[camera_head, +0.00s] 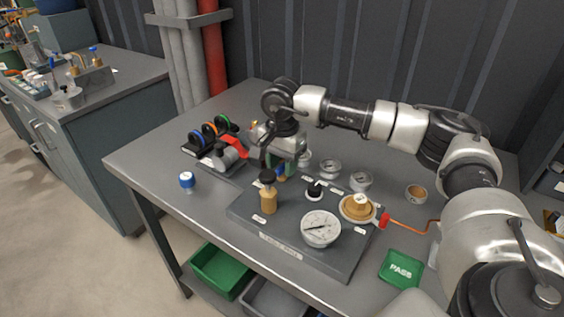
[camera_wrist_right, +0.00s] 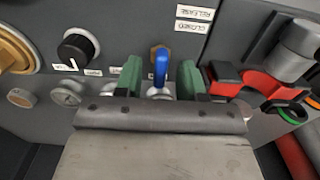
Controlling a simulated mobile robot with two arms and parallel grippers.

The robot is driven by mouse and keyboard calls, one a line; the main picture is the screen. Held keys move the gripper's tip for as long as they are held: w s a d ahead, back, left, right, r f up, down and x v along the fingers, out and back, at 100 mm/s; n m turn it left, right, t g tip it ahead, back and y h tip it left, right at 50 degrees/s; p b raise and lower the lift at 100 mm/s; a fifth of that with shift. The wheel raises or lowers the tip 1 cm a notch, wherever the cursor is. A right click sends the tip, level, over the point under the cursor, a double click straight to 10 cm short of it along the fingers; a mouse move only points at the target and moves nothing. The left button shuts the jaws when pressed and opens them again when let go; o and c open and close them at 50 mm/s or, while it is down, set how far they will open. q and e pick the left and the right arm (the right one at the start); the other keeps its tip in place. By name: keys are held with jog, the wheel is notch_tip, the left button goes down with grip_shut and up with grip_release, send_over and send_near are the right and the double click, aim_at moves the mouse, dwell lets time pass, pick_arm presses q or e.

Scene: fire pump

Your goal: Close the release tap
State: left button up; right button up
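The release tap shows as a small blue lever (camera_wrist_right: 161,66) in the right wrist view, near labels reading RELEASE and CLOSED (camera_wrist_right: 190,26) on the dark panel. My right gripper (camera_wrist_right: 159,78) is open, with its green fingers on either side of the lever. A gap shows between the lever and each finger. In the head view my right gripper (camera_head: 281,172) points down at the back left of the pump panel (camera_head: 285,242), and mostly hides the tap. My left gripper is not in view.
The panel carries a pressure gauge (camera_head: 321,229), a brass fitting with a black knob (camera_head: 268,196), a small black knob (camera_head: 314,190) and a tan round part (camera_head: 357,207). A red-handled valve (camera_head: 228,152) stands to the left. A green PASS card (camera_head: 400,268) lies at right.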

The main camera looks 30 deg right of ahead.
grip_shut()
jog(key=m, duration=0.4)
jog(key=shift+m, duration=0.3)
jog(key=m, duration=0.9)
jog(key=shift+r+m, duration=0.1)
jog(key=shift+m, duration=2)
